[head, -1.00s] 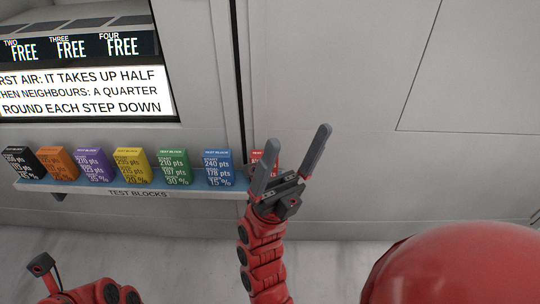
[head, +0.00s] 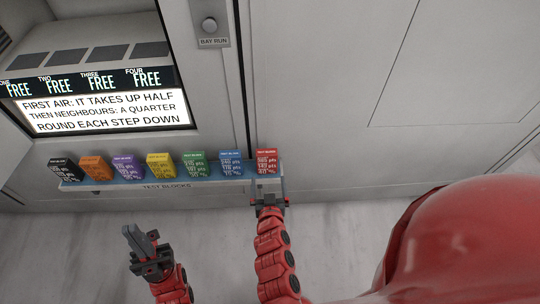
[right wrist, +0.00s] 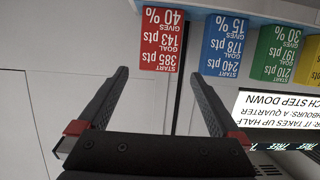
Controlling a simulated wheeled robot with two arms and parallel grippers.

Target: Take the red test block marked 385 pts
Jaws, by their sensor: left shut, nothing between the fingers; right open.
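The red test block (head: 266,161) stands at the right end of the blue-topped shelf (head: 130,185). In the right wrist view the red block (right wrist: 163,40) shows upside down and reads start 385 pts, goal 143 pts, gives 40 %. My right gripper (head: 268,184) is open and empty, just in front of and below the red block. In the right wrist view the block lies beyond the fingertips, in line with the gap between them (right wrist: 157,76). My left gripper (head: 134,232) is shut and empty, low in front of the shelf.
A blue block (head: 231,164) stands to the left of the red one with a gap between. Green, yellow, purple, orange and black blocks follow leftward. A lit display (head: 105,112) and a BAY RUN button (head: 209,25) are above. The wall to the right is bare.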

